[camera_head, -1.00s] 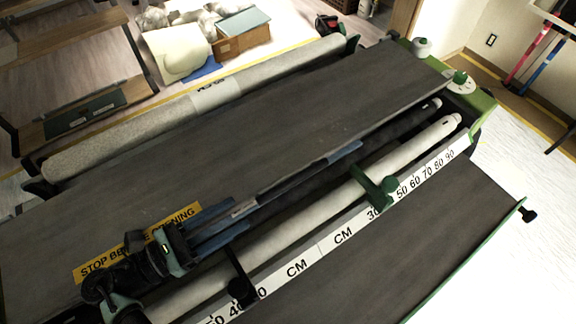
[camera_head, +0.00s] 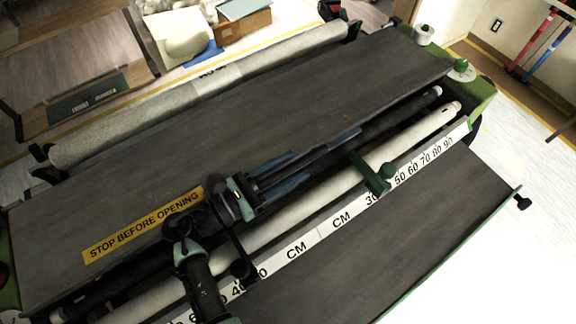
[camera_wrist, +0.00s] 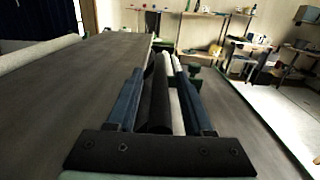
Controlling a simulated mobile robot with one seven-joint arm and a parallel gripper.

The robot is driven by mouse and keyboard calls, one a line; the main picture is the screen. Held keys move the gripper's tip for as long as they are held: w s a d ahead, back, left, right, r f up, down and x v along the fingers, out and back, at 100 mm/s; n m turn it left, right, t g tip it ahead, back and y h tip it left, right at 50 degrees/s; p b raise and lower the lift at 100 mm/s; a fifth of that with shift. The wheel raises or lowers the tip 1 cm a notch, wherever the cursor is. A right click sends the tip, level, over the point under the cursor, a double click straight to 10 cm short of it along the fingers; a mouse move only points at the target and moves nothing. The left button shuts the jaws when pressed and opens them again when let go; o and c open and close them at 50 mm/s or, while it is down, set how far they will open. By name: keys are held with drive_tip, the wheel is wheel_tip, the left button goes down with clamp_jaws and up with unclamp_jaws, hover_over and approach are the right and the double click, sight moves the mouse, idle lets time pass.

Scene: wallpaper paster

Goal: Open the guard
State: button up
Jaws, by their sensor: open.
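The guard appears to be the long dark flat panel (camera_head: 250,130) over the machine, with a yellow "STOP BEFORE OPENING" label (camera_head: 143,226). It lies flat and also fills the left of the wrist view (camera_wrist: 70,90).
A white roller (camera_head: 400,145) and a dark roller run along the front gap. A CM ruler strip (camera_head: 320,232) with a green bracket (camera_head: 375,175) lies in front. A grey textured roll (camera_head: 240,85) lies behind. A lower dark table (camera_head: 400,240) is clear.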

drive_tip(key=shift+c, duration=0.4)
clamp_jaws()
idle(0.9)
